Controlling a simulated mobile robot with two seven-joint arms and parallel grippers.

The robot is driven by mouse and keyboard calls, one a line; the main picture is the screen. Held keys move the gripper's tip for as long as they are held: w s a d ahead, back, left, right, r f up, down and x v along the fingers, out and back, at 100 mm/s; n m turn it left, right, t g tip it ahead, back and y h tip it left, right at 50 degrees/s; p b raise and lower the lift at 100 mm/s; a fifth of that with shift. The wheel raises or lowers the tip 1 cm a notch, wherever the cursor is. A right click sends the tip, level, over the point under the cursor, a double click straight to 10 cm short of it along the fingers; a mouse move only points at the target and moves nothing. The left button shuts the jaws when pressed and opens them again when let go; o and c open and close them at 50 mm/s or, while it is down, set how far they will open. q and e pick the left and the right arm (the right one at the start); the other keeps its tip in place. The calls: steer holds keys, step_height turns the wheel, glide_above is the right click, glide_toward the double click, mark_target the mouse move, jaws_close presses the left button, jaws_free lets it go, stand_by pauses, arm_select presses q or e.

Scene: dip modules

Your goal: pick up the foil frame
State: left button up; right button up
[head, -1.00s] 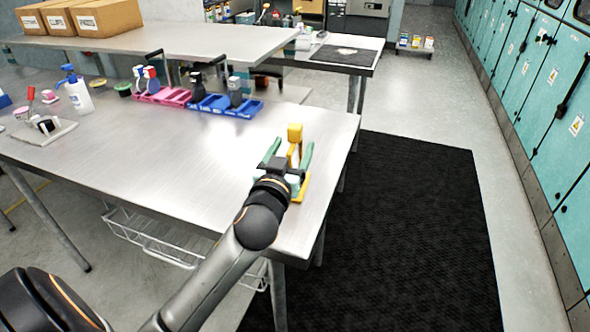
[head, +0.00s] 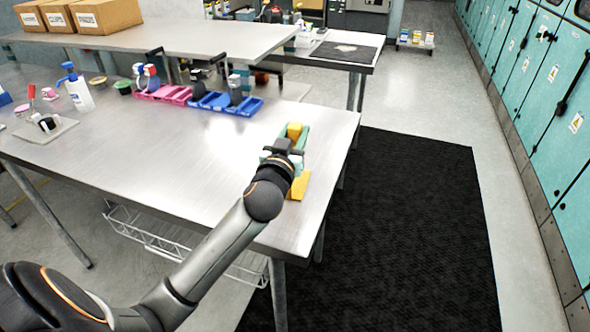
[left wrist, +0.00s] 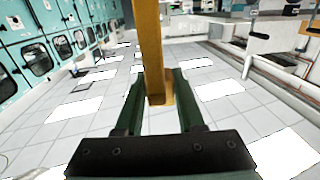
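The foil frame (head: 300,186) is a yellow piece with a flat foot and an upright part, near the right edge of the steel table (head: 190,165). My left gripper (head: 293,130) has its green fingers on both sides of the upright part, close against it. In the left wrist view, the frame (left wrist: 147,45) shows as a yellow bar between the fingers (left wrist: 160,76), with little or no gap. My arm hides part of the frame in the head view. It appears still at the table. My right gripper is not in view.
Blue bins (head: 228,105) and pink bins (head: 163,94) with bottles stand at the table's back. A white spray bottle (head: 79,95) and a small board (head: 47,130) are at left. A dark mat (head: 415,230) covers the floor at right. The middle of the table is clear.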

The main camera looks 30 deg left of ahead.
arm_select(q)
jaws_close()
stand_by(0.8)
